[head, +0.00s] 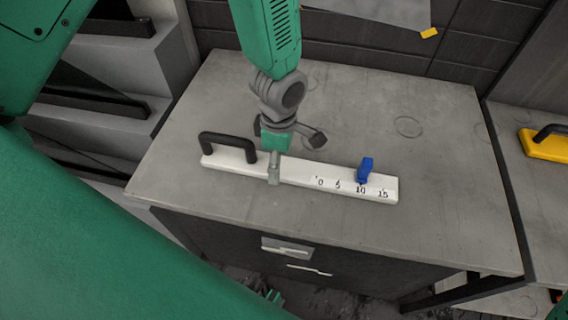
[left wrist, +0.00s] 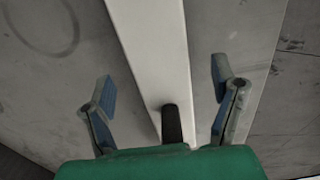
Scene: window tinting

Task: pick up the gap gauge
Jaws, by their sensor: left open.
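The gap gauge is a long white bar (head: 300,172) with a black arched handle (head: 228,143) at its left end, a blue slider (head: 365,170) near its right end and printed marks 0, 5, 10, 15. It lies on the grey cabinet top. My left gripper (head: 293,150) is open above the bar, just right of the handle, one finger on the near side and one on the far side. In the left wrist view, the white bar (left wrist: 150,45) runs between the open fingers (left wrist: 162,88), and the black handle (left wrist: 171,125) shows near the palm. I cannot tell whether the fingers touch the bar. My right gripper is not in view.
The grey cabinet top (head: 430,210) is otherwise clear, with faint ring stains. A yellow tool with a black handle (head: 543,146) lies on a surface at the right. Grey shelves (head: 95,110) stand left. A small yellow piece (head: 429,33) is at the back.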

